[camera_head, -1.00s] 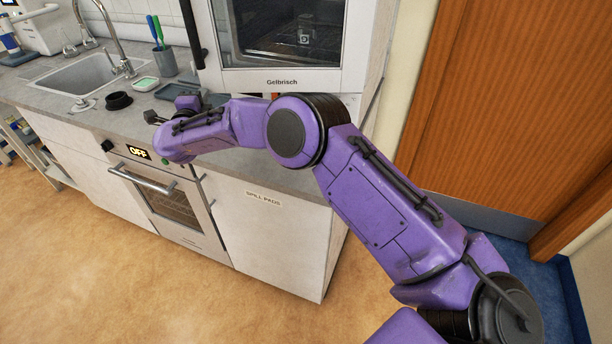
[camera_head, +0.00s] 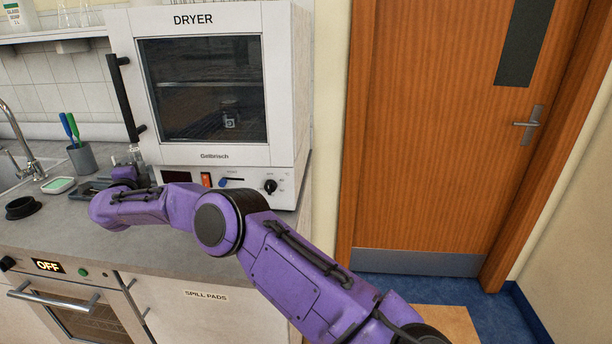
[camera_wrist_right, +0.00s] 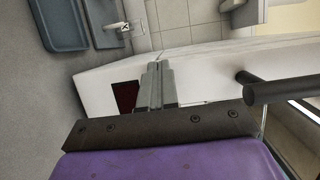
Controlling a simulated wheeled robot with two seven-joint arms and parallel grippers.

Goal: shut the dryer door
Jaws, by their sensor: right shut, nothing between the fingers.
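The dryer door (camera_head: 208,150) is a white panel with a dark window, on the bench-top dryer at the back. Its black vertical handle (camera_head: 124,98) is at the left edge. Contact is unclear. My left gripper is out of view.
The control panel (camera_head: 242,185) with a red switch and knob is under the door. A wooden door (camera_head: 430,150) is at right.

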